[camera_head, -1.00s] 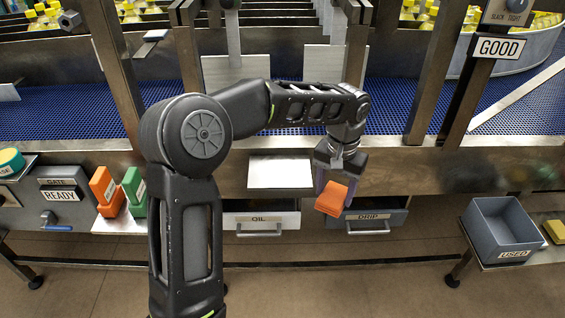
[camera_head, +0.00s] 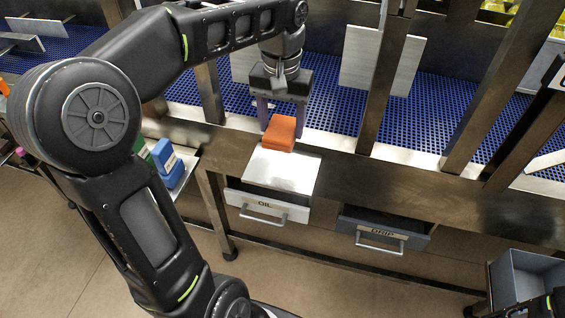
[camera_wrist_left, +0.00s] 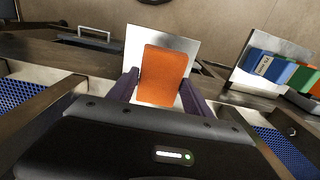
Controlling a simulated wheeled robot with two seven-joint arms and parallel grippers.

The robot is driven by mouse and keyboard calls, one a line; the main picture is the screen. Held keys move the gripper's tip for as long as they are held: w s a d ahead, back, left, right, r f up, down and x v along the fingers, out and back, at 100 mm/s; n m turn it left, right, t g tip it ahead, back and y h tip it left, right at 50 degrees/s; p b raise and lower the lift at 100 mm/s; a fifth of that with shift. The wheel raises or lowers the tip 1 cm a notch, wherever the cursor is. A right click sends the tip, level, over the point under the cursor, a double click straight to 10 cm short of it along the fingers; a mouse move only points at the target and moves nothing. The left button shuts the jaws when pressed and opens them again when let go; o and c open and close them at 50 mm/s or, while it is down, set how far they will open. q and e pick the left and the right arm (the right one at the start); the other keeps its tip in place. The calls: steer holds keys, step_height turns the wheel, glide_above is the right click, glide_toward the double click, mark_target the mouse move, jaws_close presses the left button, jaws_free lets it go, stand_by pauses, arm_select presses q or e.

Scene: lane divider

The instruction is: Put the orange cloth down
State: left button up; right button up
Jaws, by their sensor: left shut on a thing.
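The orange cloth (camera_head: 281,133) is a folded block between the fingers of my left gripper (camera_head: 281,118). In the head view it overlaps the far part of a bare metal plate (camera_head: 284,170) above the OIL drawer. In the left wrist view the cloth (camera_wrist_left: 164,76) sits between the two purple fingers, with the pale plate (camera_wrist_left: 188,45) behind it. I cannot tell whether the cloth touches the plate. My left gripper is shut on the cloth.
The OIL drawer (camera_head: 262,205) and DRIP drawer (camera_head: 381,231) stick out below the counter. Blue and green blocks (camera_head: 165,163) stand on a shelf to the left. A grey bin (camera_head: 522,280) is at the lower right. Metal posts rise beside the blue belt (camera_head: 330,98).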

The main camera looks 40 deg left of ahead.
arm_select(q)
steer(key=shift+w+f, duration=0.2)
steer(key=shift+f, duration=0.15)
steer(key=shift+f+p, duration=0.3)
steer(key=shift+f, duration=2.5)
steer(key=shift+f, duration=1.9)
steer(key=shift+f, duration=0.1)
steer(key=o, duration=1.2)
step_height(320, 180, up, 12)
steer(key=shift+r, duration=0.15)
